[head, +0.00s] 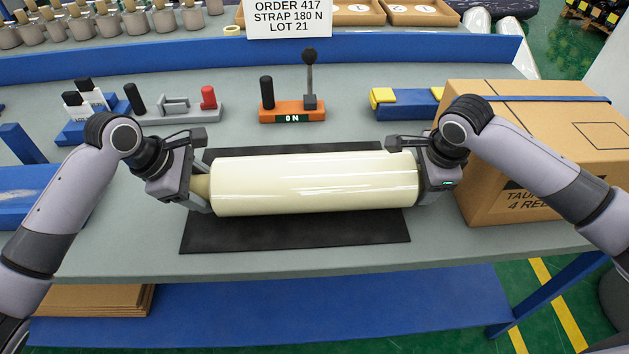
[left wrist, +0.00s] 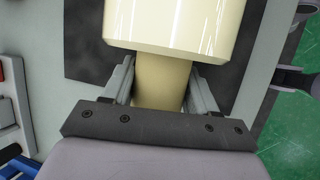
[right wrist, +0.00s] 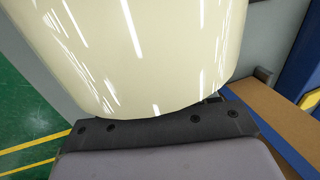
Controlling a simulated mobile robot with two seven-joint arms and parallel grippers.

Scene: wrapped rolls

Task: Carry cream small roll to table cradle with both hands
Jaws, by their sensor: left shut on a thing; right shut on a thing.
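The cream small roll (head: 315,184) lies level, left to right, over a dark mat (head: 300,233) on the grey table. I cannot tell whether it touches the mat. My left gripper (head: 203,187) is shut on its narrower left end, and the left wrist view shows both fingers beside that cream core (left wrist: 160,85). My right gripper (head: 420,172) is shut at the roll's right end. In the right wrist view the roll (right wrist: 145,50) fills the middle and hides the fingers. No clear cradle shows; a blue piece (head: 25,190) stands at the left table edge, cut off.
A cardboard box (head: 540,140) with a blue strap stands right beside my right gripper. Behind the roll are an orange lever unit (head: 292,110), a grey tool stand (head: 180,108) and a blue block with yellow pads (head: 405,103). The table front is clear.

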